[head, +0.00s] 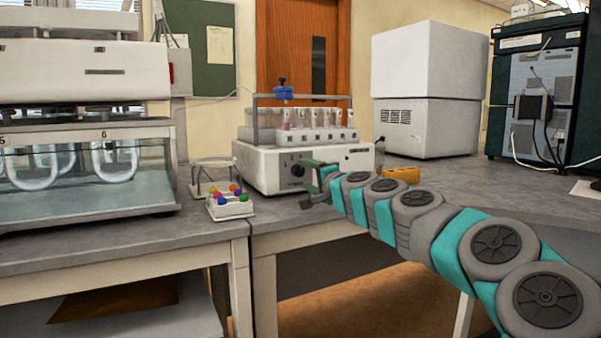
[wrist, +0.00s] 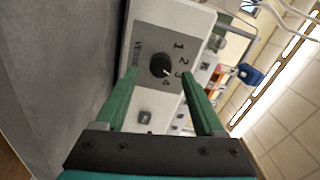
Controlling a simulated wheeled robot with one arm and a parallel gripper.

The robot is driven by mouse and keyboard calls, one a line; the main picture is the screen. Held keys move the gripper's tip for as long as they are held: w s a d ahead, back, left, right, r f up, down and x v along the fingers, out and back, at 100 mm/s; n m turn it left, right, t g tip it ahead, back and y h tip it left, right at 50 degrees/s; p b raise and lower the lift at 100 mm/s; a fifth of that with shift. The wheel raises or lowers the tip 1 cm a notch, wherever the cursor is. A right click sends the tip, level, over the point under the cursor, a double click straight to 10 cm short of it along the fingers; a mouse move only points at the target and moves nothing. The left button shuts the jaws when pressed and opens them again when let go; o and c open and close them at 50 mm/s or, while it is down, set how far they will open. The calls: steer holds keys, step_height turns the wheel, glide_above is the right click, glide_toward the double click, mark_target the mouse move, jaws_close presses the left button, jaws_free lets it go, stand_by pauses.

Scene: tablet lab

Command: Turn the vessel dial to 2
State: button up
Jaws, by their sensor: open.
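The vessel dial (wrist: 160,65) is a round black knob on a grey panel marked VESSEL, with the numbers 1 to 4 beside it. Its small white mark is at the lower right, toward the 3 and 4 side; I cannot tell exactly which number it points at. The dial also shows in the head view (head: 297,170), on the front of the white apparatus (head: 262,170). My gripper (wrist: 158,74) is open and empty, its green fingers on either side of the dial in the wrist view. I see no contact. In the head view my gripper (head: 312,183) is just in front of the panel.
A white rack with coloured balls (head: 232,206) stands left of the apparatus, near the bench edge. A yellow object (head: 402,174) lies behind my arm. A large water bath (head: 85,165) fills the left bench. The right bench top (head: 480,190) is mostly clear.

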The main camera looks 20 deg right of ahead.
mark_target(298, 171)
steer(key=shift+w+a, duration=0.1)
steer(key=shift+w, duration=1.25)
jaws_close()
